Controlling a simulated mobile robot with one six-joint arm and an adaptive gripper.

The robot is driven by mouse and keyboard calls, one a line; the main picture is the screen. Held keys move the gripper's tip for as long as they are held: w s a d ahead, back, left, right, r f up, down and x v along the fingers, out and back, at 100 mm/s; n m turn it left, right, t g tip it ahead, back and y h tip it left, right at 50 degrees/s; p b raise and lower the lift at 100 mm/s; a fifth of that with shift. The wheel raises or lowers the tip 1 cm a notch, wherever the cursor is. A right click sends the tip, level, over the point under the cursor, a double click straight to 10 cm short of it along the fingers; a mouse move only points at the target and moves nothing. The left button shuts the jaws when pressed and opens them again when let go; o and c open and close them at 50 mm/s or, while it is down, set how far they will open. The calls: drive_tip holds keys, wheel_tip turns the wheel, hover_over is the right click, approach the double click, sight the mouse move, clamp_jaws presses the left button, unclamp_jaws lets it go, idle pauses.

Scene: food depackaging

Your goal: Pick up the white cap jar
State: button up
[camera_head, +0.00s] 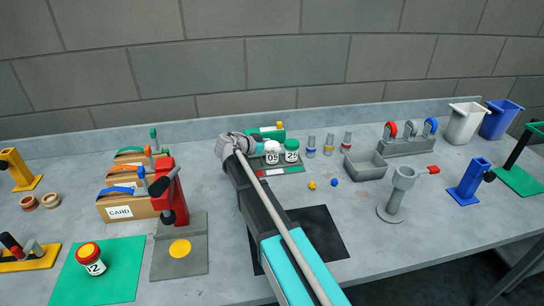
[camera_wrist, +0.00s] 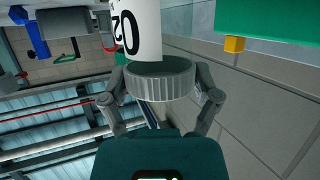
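The white cap jar (camera_head: 272,157) stands upright on a dark tray at the back middle of the bench, with "05" on its label. In the wrist view a white jar (camera_wrist: 139,28) with dark digits points its ribbed cap (camera_wrist: 160,80), grey in shadow, at my gripper (camera_wrist: 161,78). The two fingers flank the cap with no clear gap, but whether they press on it cannot be told. A green cap jar (camera_head: 292,152) stands close on the right.
A green box (camera_head: 270,133) with a yellow button is behind the jars. Several coloured-band vials (camera_head: 328,145) and a grey bin (camera_head: 365,165) are to the right. A red press (camera_head: 170,195) and card boxes (camera_head: 122,203) are to the left. A red cap jar (camera_head: 92,261) stands on a green mat (camera_head: 122,282).

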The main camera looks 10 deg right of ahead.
drive_tip(key=c, duration=0.4)
drive_tip(key=shift+r, duration=0.15)
drive_tip(key=shift+c, duration=0.2)
drive_tip(key=shift+r+p, duration=0.95)
drive_tip(key=shift+p, duration=0.15)
drive_tip(key=s+a+r+p, duration=0.5)
drive_tip(key=s+r+p, duration=0.5)
drive_tip(key=s, duration=0.3)
drive_tip(key=shift+r+p, duration=0.4)
